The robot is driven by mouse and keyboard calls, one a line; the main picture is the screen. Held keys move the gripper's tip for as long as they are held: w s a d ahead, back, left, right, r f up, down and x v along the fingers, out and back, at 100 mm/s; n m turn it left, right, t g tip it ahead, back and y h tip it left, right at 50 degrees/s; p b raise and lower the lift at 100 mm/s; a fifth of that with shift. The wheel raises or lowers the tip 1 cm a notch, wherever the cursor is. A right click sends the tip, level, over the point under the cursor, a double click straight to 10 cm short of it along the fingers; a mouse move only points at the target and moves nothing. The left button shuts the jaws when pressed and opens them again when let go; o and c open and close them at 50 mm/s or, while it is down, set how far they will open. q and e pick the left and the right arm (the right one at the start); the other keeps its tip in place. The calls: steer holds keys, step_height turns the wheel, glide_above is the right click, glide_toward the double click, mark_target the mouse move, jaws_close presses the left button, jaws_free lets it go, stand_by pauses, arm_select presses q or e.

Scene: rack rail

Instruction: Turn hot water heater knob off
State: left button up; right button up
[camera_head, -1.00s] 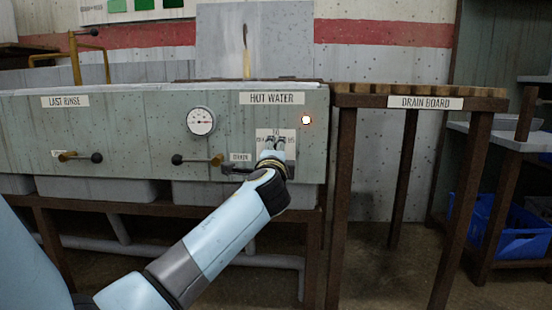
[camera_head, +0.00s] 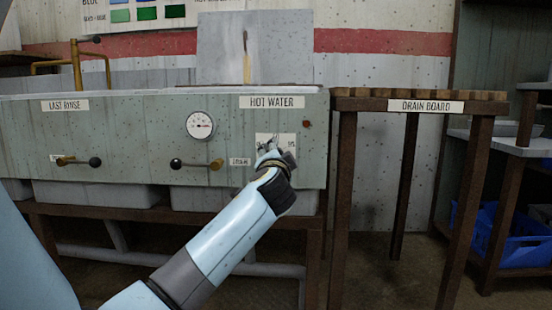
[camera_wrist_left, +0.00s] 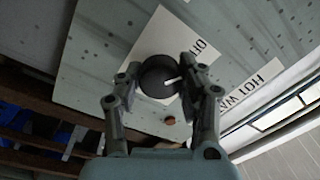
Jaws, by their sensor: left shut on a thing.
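The hot water heater knob (camera_wrist_left: 160,76) is a dark round knob with a white mark, on a white label plate (camera_head: 284,139) below the HOT WATER sign (camera_head: 272,102). My left gripper (camera_head: 266,147) reaches it from below and hides it in the head view. In the left wrist view the fingers of my left gripper (camera_wrist_left: 162,84) are on either side of the knob, shut on it. The small indicator light (camera_head: 306,124) right of the plate is dark red and unlit; it also shows in the left wrist view (camera_wrist_left: 170,120). My right gripper is not in view.
A round gauge (camera_head: 200,125) and a lever valve (camera_head: 197,164) sit left of the knob on the tank front. A second lever (camera_head: 78,161) is further left. The drain board (camera_head: 420,94) stands at the right, with blue crates (camera_head: 515,240) beyond.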

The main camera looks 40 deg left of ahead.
arm_select(q)
steer(key=shift+f, duration=0.2)
steer(key=o, duration=1.2)
steer(key=shift+r, duration=0.15)
steer(key=v, duration=1.2)
